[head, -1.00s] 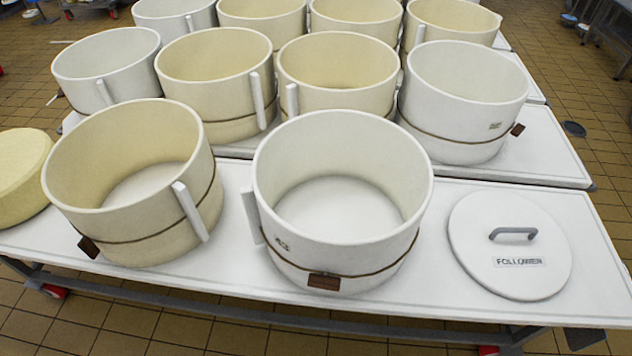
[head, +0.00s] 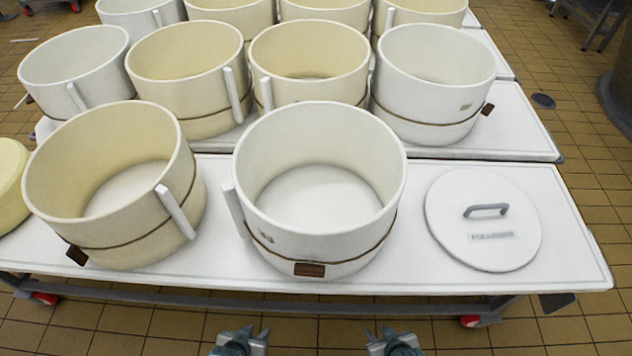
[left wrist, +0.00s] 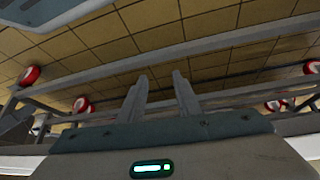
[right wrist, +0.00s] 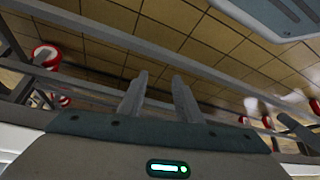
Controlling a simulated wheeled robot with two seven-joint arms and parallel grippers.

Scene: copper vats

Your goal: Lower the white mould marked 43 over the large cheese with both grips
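The white mould (head: 322,235) stands upright on the front white table, open at the top, with only a white surface inside. Its mark is too blurred to read now; it read 43 earlier. A brown strap with a brown tag circles its lower wall. A pale yellow cheese (head: 10,190) is cut off at the left edge, beyond a cream mould. My left gripper (head: 240,338) and right gripper (head: 393,340) are at the bottom edge of the head view, apart from the mould. Both wrist views show spread, empty fingers, left (left wrist: 160,80) and right (right wrist: 158,80).
The cream mould (head: 115,235) stands close left of the white one. A round white lid (head: 482,240) with a grey handle lies on the front table (head: 565,265) to the right. Several more moulds stand on tables behind. Tiled floor is free in front.

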